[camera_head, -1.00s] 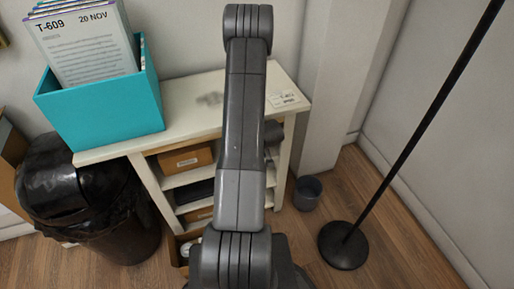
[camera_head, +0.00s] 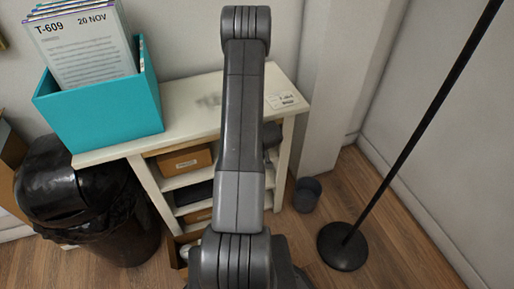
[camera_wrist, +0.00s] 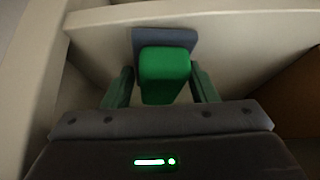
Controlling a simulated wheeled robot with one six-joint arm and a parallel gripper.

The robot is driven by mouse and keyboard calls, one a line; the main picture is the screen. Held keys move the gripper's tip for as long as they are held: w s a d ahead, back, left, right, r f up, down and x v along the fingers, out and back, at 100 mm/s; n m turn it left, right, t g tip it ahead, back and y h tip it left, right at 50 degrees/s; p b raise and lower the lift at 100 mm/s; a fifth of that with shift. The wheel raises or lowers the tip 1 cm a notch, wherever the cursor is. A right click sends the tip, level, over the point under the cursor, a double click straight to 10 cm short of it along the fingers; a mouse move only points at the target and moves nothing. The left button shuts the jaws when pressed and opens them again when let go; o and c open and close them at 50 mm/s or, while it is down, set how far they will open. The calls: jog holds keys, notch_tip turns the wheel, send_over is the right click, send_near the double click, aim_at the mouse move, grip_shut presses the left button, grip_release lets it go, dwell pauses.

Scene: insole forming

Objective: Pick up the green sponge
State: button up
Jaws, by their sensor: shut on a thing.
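The green sponge (camera_wrist: 165,70) is a rounded green block in the middle of the wrist view. My gripper (camera_wrist: 163,88) has one finger on each side of it and is shut on it. A flat grey-blue piece (camera_wrist: 165,38) shows directly behind the sponge; I cannot tell whether it is part of the sponge. The sponge and my gripper's fingers do not show in the head view, where my arm covers the middle of the shelf unit.
A white shelf unit (camera_head: 190,122) holds boxes on its shelves. A teal file box (camera_head: 100,108) stands on top. A black bin (camera_head: 85,205) is at the left. A small grey bucket (camera_head: 307,194) and a black pole base (camera_head: 343,247) stand on the floor at the right. Pale surfaces surround my gripper closely.

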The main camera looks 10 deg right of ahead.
jog(key=s+a+r, duration=0.7)
jog(key=s, duration=0.4)
jog(key=shift+s+a+r, duration=0.15)
jog(key=shift+a+r, duration=0.15)
jog(key=o, duration=0.3)
jog(key=shift+c, duration=1.1)
